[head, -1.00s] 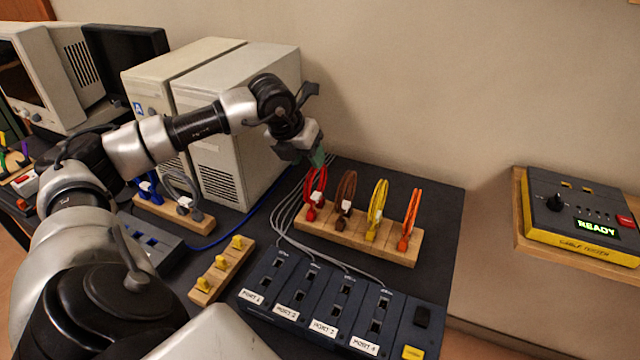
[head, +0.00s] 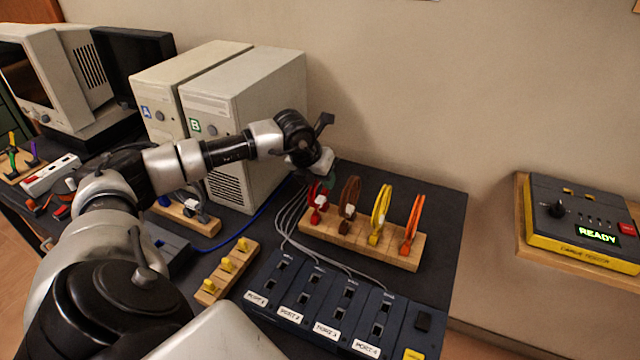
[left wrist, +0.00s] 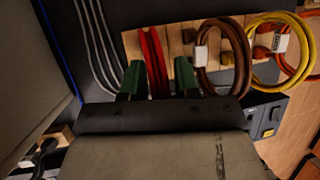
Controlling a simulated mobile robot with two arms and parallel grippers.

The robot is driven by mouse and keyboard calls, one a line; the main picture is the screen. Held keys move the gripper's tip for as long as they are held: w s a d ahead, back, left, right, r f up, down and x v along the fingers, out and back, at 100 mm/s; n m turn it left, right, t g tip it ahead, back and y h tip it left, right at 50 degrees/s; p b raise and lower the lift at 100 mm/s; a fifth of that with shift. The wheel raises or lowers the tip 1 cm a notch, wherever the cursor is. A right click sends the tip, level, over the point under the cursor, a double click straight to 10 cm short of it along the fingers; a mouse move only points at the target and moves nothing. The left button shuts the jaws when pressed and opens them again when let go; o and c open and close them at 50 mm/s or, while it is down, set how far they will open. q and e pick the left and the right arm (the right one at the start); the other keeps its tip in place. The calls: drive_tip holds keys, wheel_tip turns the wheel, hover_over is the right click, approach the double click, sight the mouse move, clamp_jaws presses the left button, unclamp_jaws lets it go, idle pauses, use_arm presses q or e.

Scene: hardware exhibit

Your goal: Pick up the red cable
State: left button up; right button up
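The red cable (head: 317,203) is a coiled loop with a white tag, upright at the left end of a wooden rack (head: 345,245). In the left wrist view the red cable (left wrist: 155,62) shows between the two green fingertips of my left gripper (left wrist: 158,80). The fingers are apart, with a gap on the right side of the cable; the left finger looks very close to it or touching. In the head view my left gripper (head: 326,172) is low at the cable's top, mostly hidden behind the wrist. My right gripper is in neither view.
Brown (head: 349,198), yellow (head: 380,215) and orange (head: 412,224) cables stand to the right on the same rack. Beige computer cases (head: 270,110) rise close on the left. A port panel (head: 330,300) and thin grey wires lie in front.

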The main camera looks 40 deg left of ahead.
use_arm(q)
clamp_jaws()
